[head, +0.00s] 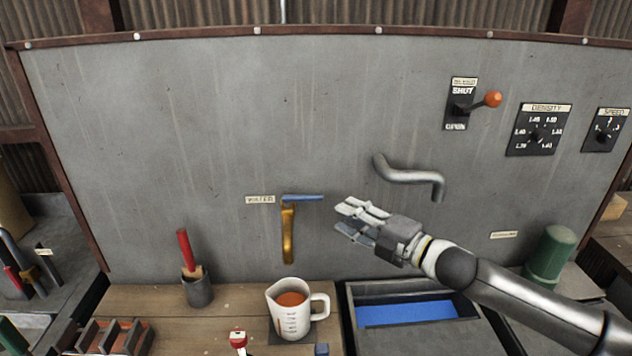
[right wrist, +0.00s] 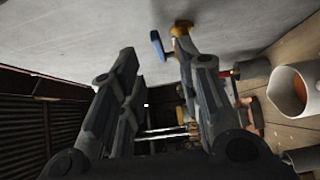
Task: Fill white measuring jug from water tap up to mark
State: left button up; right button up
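The white measuring jug (head: 299,322) stands upright on a dark square on the wooden bench, below the brass water tap (head: 288,235). An orange-brown surface shows inside the jug; its level against the mark cannot be read. The tap's blue lever (head: 302,197) points right along the wall, beside a label reading WATER. My right gripper (head: 343,215) is open and empty, just right of the lever's end and apparently apart from it. In the right wrist view, the open fingers (right wrist: 160,62) show near the blue lever (right wrist: 158,45), with the jug (right wrist: 288,92) at right. My left gripper is not in view.
A steel spout (head: 408,175) sticks out above my right arm, near a red-knobbed lever (head: 492,98) marked SHUT and OPEN. A blue-filled basin (head: 405,311) lies right of the jug. A cup with a red-handled tool (head: 187,250) stands left, and a green cylinder (head: 550,255) right.

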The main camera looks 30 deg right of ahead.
aim_at(318, 199)
jog(key=shift+r+p+x, duration=0.2)
jog(key=shift+p+x, duration=0.2)
jog(key=shift+x, duration=0.85)
jog(key=shift+r+p+x, duration=0.15)
jog(key=shift+p+x, duration=0.25)
jog(key=shift+x, duration=0.9)
jog(key=shift+p+x, duration=0.8)
jog(key=shift+x, duration=1.15)
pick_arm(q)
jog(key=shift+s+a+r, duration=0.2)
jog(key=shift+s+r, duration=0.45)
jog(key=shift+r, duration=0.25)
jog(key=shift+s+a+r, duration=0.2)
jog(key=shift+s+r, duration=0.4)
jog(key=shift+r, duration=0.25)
pick_arm(e)
jog(key=shift+w+a+f, duration=0.15)
jog(key=shift+w+a, duration=0.3)
jog(key=shift+w, duration=0.25)
grip_shut()
